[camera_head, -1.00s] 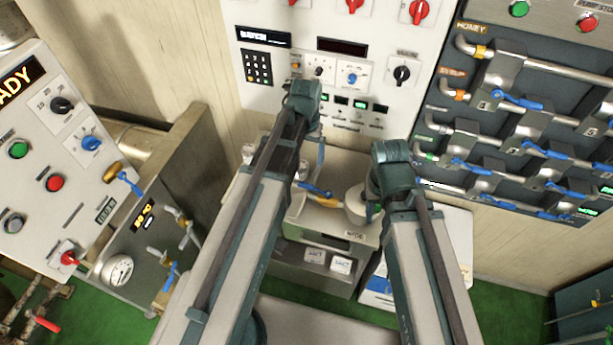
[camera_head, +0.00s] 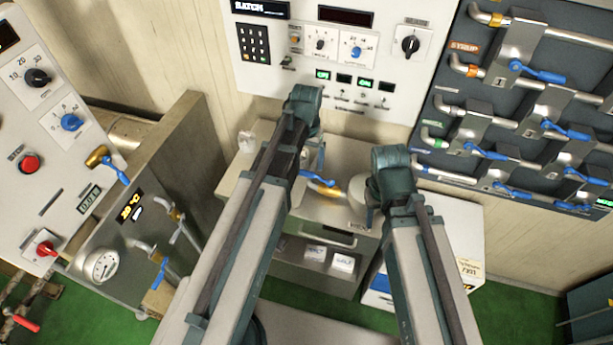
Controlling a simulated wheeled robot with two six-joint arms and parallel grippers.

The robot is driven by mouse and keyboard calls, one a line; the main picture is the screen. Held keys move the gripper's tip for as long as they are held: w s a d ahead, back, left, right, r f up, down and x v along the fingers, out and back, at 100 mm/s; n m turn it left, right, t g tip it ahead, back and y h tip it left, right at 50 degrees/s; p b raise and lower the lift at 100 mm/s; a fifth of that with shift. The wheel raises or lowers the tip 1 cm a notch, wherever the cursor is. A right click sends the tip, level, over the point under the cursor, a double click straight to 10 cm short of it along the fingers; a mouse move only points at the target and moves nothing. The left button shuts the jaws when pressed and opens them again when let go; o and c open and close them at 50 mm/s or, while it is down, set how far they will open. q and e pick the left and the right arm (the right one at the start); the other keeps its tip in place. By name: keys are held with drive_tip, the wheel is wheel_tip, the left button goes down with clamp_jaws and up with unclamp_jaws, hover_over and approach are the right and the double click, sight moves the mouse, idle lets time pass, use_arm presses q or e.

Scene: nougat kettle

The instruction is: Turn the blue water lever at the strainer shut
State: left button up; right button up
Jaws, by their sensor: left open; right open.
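A dark pipe board (camera_head: 462,107) at the upper right carries several grey pipe rows with blocky fittings and blue levers. Blue levers show in the upper row (camera_head: 537,73), the middle row (camera_head: 487,153) and the bottom row (camera_head: 512,190). The labels are too small to tell surely which lever is the water lever at the strainer. My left arm (camera_head: 245,225) and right arm (camera_head: 425,270) rise from the bottom, over the centre counter and left of the board. Neither gripper's fingertips can be made out; the arms hide them.
The centre counter (camera_head: 238,183) holds a blue-handled brass valve (camera_head: 322,182) and a round metal vessel (camera_head: 358,197). A control panel (camera_head: 275,75) stands behind it. A machine (camera_head: 70,110) with dials and knobs stands at left. Green floor (camera_head: 510,315) is clear at lower right.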

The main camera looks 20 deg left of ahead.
use_arm(q)
wheel_tip(320, 180, down, 4)
drive_tip(key=b, duration=0.3)
drive_tip(key=shift+f, duration=0.25)
clamp_jaws()
